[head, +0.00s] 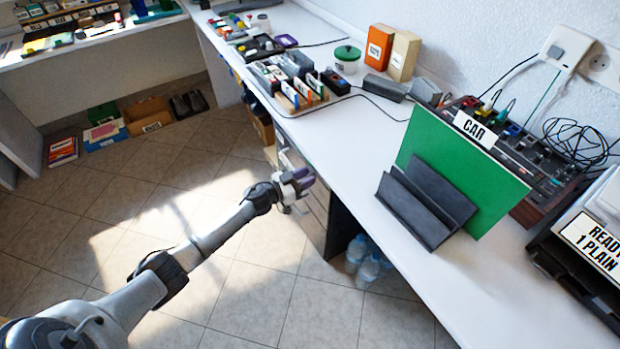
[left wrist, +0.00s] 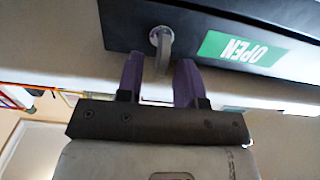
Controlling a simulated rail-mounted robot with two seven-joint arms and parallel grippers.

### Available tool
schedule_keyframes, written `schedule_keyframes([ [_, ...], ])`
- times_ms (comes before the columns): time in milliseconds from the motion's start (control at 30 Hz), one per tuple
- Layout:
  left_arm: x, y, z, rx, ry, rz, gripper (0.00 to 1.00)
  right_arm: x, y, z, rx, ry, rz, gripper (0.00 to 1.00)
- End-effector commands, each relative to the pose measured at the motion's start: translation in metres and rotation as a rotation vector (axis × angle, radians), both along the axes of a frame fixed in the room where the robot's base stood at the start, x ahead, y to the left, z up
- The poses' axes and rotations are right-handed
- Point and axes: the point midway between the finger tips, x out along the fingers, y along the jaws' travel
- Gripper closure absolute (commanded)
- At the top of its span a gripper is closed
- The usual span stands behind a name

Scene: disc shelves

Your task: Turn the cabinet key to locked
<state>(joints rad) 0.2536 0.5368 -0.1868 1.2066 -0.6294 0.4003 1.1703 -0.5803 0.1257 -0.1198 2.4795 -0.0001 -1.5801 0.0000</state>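The cabinet (head: 316,215) stands under the white counter, partly hidden behind my left gripper (head: 299,183). In the left wrist view, a metal key (left wrist: 163,45) sits in a round lock on the dark cabinet front (left wrist: 125,22). A green label beside it reads OPEN (left wrist: 240,49). The purple fingers of my left gripper (left wrist: 160,64) are spread, with a gap between them. The key's grip reaches into this gap, and I see no clear contact with either finger. The key is too small to make out in the head view. My right gripper is not in view.
The counter edge (head: 345,212) runs just above and right of my left gripper. Water bottles (head: 366,265) stand on the floor.

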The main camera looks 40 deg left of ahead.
Motion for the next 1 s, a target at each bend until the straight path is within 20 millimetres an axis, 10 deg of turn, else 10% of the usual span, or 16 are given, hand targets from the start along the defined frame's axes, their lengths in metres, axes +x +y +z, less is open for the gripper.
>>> schedule_keyframes([
  [567,0.016,-0.006,0.0,0.0,0.0,0.0,0.66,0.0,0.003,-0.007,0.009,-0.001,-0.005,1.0],
  [1000,0.016,-0.006,0.0,0.0,0.0,0.0,1.0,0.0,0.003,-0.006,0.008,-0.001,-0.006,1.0],
])
